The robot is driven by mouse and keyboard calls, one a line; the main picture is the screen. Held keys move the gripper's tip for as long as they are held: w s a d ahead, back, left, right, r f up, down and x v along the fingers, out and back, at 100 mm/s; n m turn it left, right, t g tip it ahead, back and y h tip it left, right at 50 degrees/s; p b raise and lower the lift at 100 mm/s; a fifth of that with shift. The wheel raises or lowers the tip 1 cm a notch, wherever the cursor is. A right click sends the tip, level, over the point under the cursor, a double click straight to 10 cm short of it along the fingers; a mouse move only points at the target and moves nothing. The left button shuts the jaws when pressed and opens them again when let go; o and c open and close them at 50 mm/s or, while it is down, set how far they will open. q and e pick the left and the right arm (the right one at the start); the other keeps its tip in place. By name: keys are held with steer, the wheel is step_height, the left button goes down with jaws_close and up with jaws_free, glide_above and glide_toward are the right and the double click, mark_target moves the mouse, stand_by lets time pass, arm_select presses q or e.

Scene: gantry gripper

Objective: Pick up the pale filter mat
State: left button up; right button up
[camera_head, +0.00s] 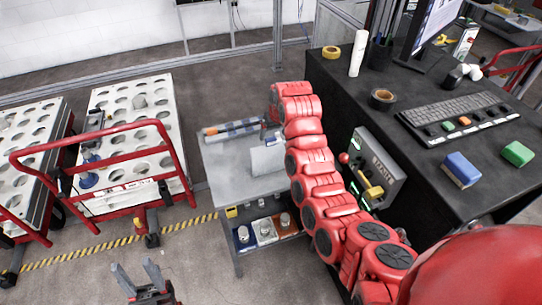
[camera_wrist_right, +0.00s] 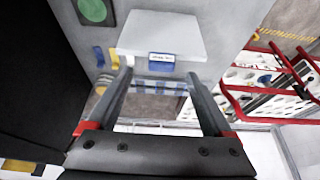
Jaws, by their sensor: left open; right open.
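A pale grey piece that looks like the filter mat (camera_head: 267,160) lies on the grey work table (camera_head: 222,172), in the middle of the head view. The red right arm partly covers its right side. My right gripper (camera_wrist_right: 158,76) is open in the right wrist view, with nothing between its fingers. In the head view its arm reaches over the table's right side, and its fingers are not clear. The wrist view also has a pale panel with a blue label beyond the fingertips; I cannot tell if this is the mat. My left gripper (camera_head: 137,268) is open and empty at the bottom left.
Blue and orange tools (camera_head: 232,128) lie at the table's far edge. Small containers (camera_head: 264,230) stand on its lower shelf. A white perforated trolley (camera_head: 150,100) with a red handle stands left. A black bench (camera_head: 350,90) with a keyboard is at right.

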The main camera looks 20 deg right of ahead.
mark_target(271, 139)
steer(key=p+x, duration=0.1)
steer(key=x, duration=0.1)
steer(key=shift+w+a+f+p, duration=0.15)
steer(key=shift+w+f+p, duration=0.15)
steer(key=shift+w+p, duration=0.05)
steer(key=shift+w+f, duration=0.2)
steer(key=shift+f, duration=0.4)
jaws_close()
